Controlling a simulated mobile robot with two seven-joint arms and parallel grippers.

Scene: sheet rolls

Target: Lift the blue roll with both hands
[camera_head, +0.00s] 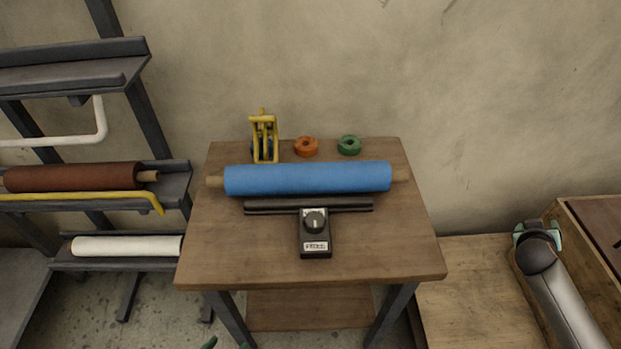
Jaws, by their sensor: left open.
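The blue roll (308,178) lies crosswise on the wooden table (240,262), with a tan core end sticking out at each side. My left gripper (227,345) just shows at the bottom edge, in front of the table and well apart from the roll. Only its green fingertips are visible, spread open with nothing seen between them. My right gripper (537,236) is at the far right, beyond the table's right side and far from the roll.
A black sealer-like device with a knob (315,240) sits in front of the roll. Behind it stand a yellow tape dispenser (264,138), an orange tape ring (306,146) and a green one (349,145). A rack (178,187) with rolls stands left; wooden boxes (463,285) are right.

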